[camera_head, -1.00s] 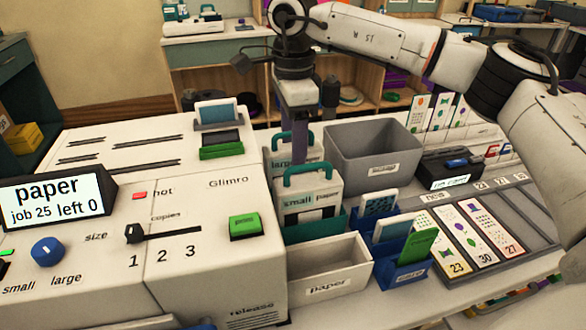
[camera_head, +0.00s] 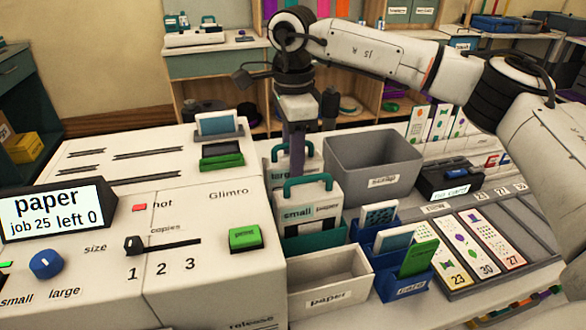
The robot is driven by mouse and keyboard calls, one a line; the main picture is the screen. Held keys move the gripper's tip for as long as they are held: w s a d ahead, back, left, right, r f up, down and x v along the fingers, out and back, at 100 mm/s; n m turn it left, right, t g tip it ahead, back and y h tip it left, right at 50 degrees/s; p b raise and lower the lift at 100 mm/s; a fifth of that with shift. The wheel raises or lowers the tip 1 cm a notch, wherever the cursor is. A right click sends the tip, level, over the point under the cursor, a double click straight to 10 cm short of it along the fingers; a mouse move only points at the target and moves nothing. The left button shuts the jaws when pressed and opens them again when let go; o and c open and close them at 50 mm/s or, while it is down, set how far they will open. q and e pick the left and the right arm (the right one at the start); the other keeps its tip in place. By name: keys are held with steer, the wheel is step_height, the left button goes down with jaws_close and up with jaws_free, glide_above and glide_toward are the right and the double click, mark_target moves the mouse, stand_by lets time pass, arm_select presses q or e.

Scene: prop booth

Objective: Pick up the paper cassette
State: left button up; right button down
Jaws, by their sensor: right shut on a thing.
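The large paper cassette (camera_head: 315,165) is a white box with a teal handle, standing upright behind the small paper cassette (camera_head: 321,204). The small one also has a teal handle, which is free. My right gripper (camera_head: 297,158) reaches down from above and is shut on the handle of the large cassette. The lower part of the large cassette is hidden behind the small one, and the gripper covers part of its label. My left gripper is not in view.
A grey scrap bin (camera_head: 374,165) stands close right of the cassettes. In front are an open white paper tray (camera_head: 330,298) and blue card holders (camera_head: 405,283). The white machine (camera_head: 200,225) with its "paper, left 0" screen (camera_head: 55,213) fills the left.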

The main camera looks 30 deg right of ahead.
step_height(320, 180, up, 18)
steer(key=p, duration=0.2)
stand_by(0.4)
